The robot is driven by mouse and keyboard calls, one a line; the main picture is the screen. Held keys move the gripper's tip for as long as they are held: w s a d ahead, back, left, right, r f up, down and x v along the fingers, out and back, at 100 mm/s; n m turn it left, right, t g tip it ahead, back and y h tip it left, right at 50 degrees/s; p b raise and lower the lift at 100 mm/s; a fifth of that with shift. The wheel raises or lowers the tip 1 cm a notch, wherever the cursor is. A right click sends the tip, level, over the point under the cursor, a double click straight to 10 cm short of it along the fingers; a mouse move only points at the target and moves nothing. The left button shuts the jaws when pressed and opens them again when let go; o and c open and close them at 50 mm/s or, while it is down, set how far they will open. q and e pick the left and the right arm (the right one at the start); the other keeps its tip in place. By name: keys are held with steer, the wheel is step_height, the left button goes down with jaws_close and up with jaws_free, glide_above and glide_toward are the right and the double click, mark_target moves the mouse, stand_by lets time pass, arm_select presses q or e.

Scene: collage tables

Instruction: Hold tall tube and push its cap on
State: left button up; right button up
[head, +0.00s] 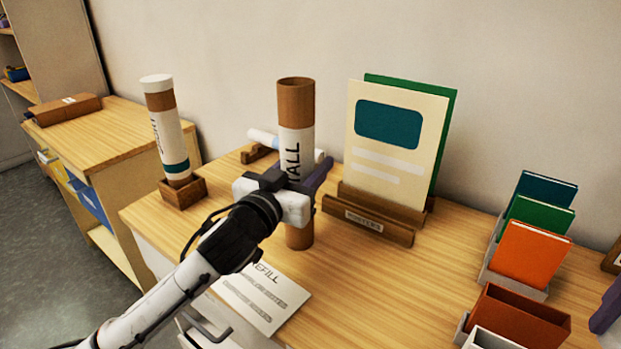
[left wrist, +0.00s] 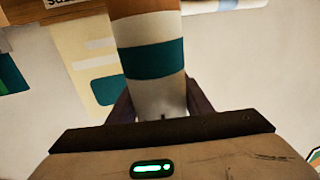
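The tall tube (head: 296,103) is brown card with a white label reading "TALL". It stands upright near the table's back left, its top open and uncapped. My left gripper (head: 297,192) is around its middle, fingers close on both sides. In the left wrist view the tube (left wrist: 155,60) shows a teal band and white label between the fingers (left wrist: 162,108). I cannot tell whether its lower end touches the table. I cannot make out a loose cap for it. A purple-grey part at the right edge, likely my right gripper (head: 607,312), is mostly cut off.
A white-capped tube (head: 169,135) leans in a wooden holder (head: 184,194). Another tube (head: 264,137) lies behind the tall one. A poster stand (head: 375,228) with cards, book-like boxes (head: 535,254) and a "REFILL" sheet (head: 262,297) are nearby.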

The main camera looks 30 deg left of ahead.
mark_target(307, 114)
arm_select(q)
steer(key=shift+c, duration=0.9)
step_height(307, 114, up, 10)
steer(key=shift+r+p, duration=0.1)
steer(key=shift+p, duration=0.6)
steer(key=o, duration=0.5)
steer(key=c, duration=0.9)
